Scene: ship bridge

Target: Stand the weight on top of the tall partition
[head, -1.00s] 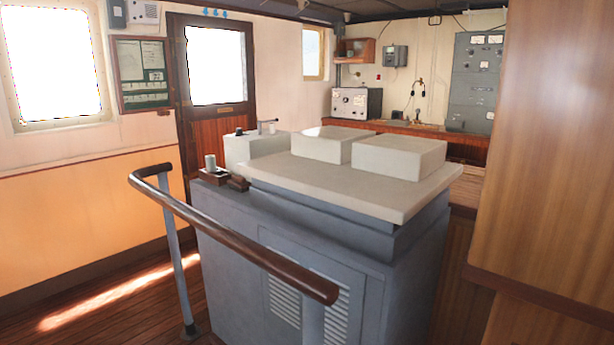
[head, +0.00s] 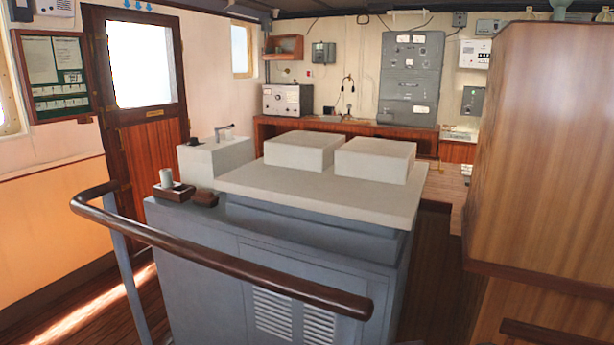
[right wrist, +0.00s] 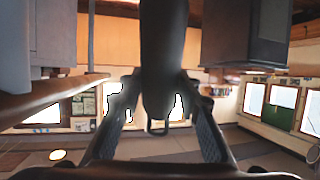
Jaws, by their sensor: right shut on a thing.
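The tall partition (head: 580,150) is a wood-panelled block at the right of the head view, with its top edge near the top of the picture. My right gripper (right wrist: 160,88) shows in the right wrist view only, shut on a dark, smooth, long thing, which I take to be the weight (right wrist: 164,45). A small loop shows at its lower end, between the fingers. Its far end runs out of the picture at the top. Neither gripper shows in the head view, and the left gripper is in no view.
A grey console (head: 190,260) with a pale top and two box-shaped blocks stands in the middle. A dark handrail (head: 230,262) curves in front of it. A narrow strip of wooden floor (head: 436,260) lies between console and partition. A pale green thing (head: 560,8) shows above the partition's edge.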

